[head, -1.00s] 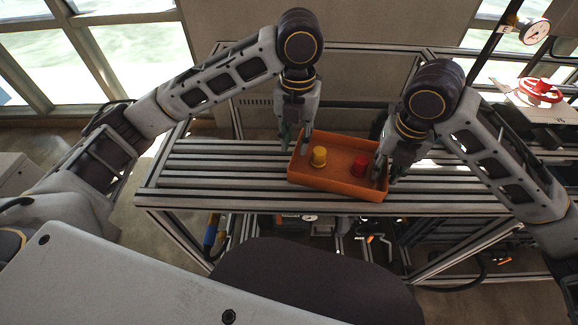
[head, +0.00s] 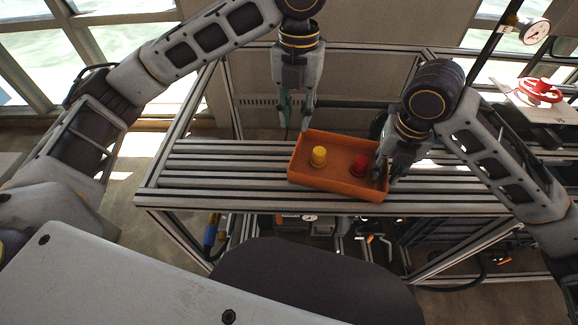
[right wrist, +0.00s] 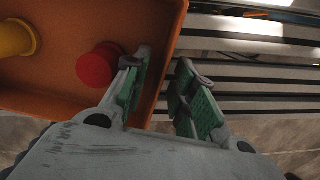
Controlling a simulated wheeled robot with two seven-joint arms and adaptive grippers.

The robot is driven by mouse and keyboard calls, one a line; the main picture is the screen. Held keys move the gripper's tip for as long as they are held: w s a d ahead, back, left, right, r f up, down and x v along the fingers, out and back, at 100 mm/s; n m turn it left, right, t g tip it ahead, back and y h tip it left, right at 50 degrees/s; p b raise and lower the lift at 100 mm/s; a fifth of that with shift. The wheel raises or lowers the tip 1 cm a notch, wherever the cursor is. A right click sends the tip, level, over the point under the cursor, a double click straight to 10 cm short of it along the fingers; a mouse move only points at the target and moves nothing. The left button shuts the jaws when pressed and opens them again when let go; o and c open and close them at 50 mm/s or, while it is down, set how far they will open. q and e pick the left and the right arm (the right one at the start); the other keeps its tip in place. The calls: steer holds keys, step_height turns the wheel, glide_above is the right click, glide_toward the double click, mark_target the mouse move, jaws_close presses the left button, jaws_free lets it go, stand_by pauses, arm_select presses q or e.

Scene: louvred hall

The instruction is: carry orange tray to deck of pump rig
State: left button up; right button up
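The orange tray (head: 322,184) lies on the slatted bench top, turned slightly, with a yellow knob-like piece (head: 318,156) and a red one (head: 359,166) inside. My left gripper (head: 295,124) is open and empty, above and behind the tray's back left corner, apart from it. My right gripper (head: 388,174) is at the tray's right end. In the right wrist view its fingers (right wrist: 160,90) are parted on either side of the tray's right wall (right wrist: 168,60), one inside and one outside, with a gap showing. Which part is the pump rig's deck is not clear.
The slatted bench (head: 220,172) has free room left of the tray. A red handwheel (head: 540,90) on a pale plate and a round gauge (head: 537,31) stand at the far right. Pipes and fittings sit under the bench.

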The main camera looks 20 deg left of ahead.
steer(key=shift+r, duration=0.15)
stand_by(0.7)
step_height(320, 180, up, 12)
steer(key=s, duration=0.1)
steer(key=shift+s+f, duration=0.2)
stand_by(1.1)
stand_by(0.6)
